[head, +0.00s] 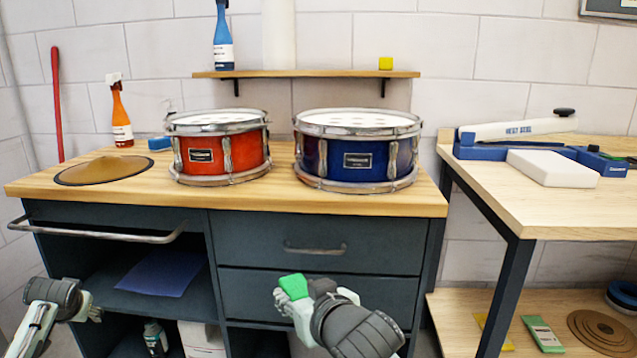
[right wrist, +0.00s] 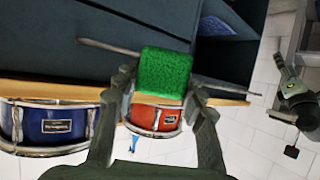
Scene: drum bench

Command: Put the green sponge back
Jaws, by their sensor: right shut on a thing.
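The green sponge (head: 293,286) is a small bright green block in front of the bench drawers, below the blue drum. My right gripper (head: 296,296) is shut on it. In the right wrist view the sponge (right wrist: 165,72) sits between the two fingers of my right gripper (right wrist: 160,88), clear of the bench top. My left gripper (head: 95,312) is at the lower left of the head view, in front of the open shelves. Its fingers are too small to read, and nothing shows in them.
A red drum (head: 218,147) and a blue drum (head: 357,152) stand on the bench (head: 120,196), with a cymbal (head: 103,169) and blue block (head: 159,143) at left. The wall shelf (head: 300,73) holds a blue bottle (head: 222,45) and yellow block (head: 385,63), with bare room between.

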